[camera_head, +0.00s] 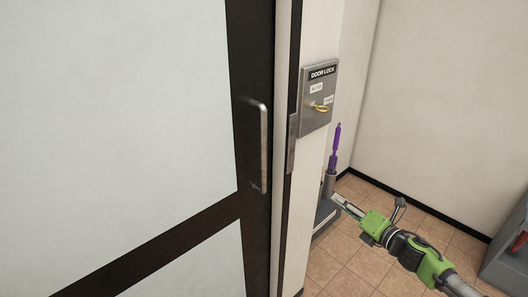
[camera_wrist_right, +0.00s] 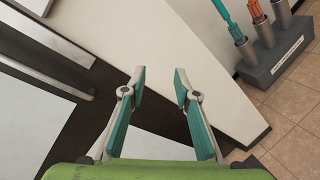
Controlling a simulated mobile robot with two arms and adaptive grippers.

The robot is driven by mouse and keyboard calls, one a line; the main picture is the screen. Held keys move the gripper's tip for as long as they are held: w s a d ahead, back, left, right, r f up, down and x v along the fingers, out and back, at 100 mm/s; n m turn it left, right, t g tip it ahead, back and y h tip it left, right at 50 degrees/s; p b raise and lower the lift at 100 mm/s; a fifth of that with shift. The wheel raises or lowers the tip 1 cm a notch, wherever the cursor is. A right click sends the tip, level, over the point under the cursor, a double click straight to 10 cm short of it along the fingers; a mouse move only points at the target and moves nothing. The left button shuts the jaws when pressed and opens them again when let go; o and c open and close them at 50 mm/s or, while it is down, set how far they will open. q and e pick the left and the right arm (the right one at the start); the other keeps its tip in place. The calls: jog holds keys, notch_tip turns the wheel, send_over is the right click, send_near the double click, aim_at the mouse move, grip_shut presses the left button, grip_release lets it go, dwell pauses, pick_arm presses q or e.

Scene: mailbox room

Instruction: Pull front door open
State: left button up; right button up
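The front door (camera_head: 130,100) has frosted panes in a dark frame and fills the left of the head view. I cannot tell whether it is fully closed. Its upright metal bar handle (camera_head: 263,148) is near the door's right edge. In the right wrist view the handle (camera_wrist_right: 45,65) lies at the upper left, outside the fingers. My right gripper (camera_head: 345,206) is to the right of and below the handle, apart from it. In the wrist view its two fingers (camera_wrist_right: 160,76) are spread with nothing between them. My left gripper is out of view.
A door lock panel (camera_head: 319,98) with a yellow key-like piece is on the wall right of the door. A grey holder (camera_head: 325,212) with a purple-handled item stands below; several handles show in the wrist view. A grey unit (camera_head: 508,255) is at right. Tiled floor lies between.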

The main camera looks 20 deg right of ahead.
jog(key=s+a+r+n+g+y+b, duration=0.1)
jog(key=a+r+n+y, duration=0.3)
jog(key=a+r+n, duration=0.5)
jog(key=a+r+n+y, duration=0.4)
jog(key=a+r+n, duration=0.25)
jog(key=r, duration=0.45)
jog(key=p+x, duration=0.6)
jog(key=x, duration=0.7)
jog(key=shift+w+d+p, duration=0.15)
jog(key=shift+w+p, duration=0.1)
jog(key=shift+p, duration=0.1)
jog(key=shift+f, duration=0.1)
grip_shut()
